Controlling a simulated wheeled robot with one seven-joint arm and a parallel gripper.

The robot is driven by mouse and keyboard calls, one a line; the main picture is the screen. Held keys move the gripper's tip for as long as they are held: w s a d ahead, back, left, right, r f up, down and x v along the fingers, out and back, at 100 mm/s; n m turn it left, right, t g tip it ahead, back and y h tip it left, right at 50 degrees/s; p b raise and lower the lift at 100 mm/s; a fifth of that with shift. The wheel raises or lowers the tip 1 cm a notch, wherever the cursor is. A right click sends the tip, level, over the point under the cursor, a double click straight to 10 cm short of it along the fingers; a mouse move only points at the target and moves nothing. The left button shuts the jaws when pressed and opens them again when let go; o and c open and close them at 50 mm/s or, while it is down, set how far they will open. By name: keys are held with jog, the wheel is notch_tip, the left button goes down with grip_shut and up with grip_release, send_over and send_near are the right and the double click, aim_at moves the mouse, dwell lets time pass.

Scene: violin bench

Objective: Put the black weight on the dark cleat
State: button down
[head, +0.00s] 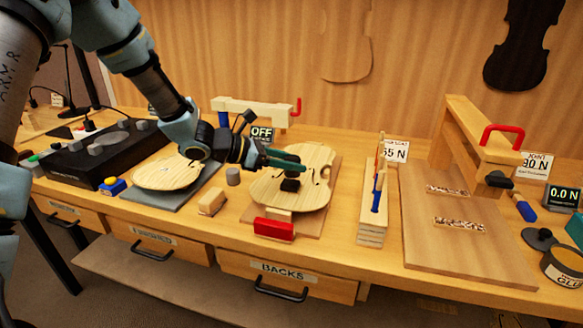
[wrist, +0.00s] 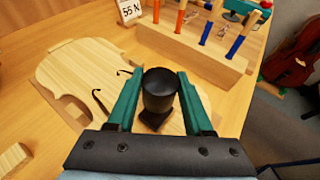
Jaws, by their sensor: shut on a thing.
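My gripper (head: 302,163) is over the pale violin plate (head: 262,190) in the middle of the bench. In the wrist view its green fingers (wrist: 160,76) are shut on the black weight (wrist: 160,92), a short dark cylinder held upright. The dark cleat (wrist: 152,119), a small flat dark block, shows just below the weight in the wrist view. In the head view the dark cleat (head: 290,185) shows under the fingers, on the plate. The weight partly hides the cleat, and I cannot tell whether they touch.
A red-and-wood clamp block (head: 273,229) stands at the plate's front edge. A wooden tool rack (head: 372,229) with blue and orange handles stands to the right. A small wooden block (head: 211,202) and a grey cylinder (head: 233,177) stand left of the plate.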

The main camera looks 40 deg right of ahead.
jog(key=shift+f, duration=1)
jog(key=shift+f, duration=0.1)
jog(key=shift+f, duration=0.15)
jog(key=shift+c, duration=1.5)
grip_release()
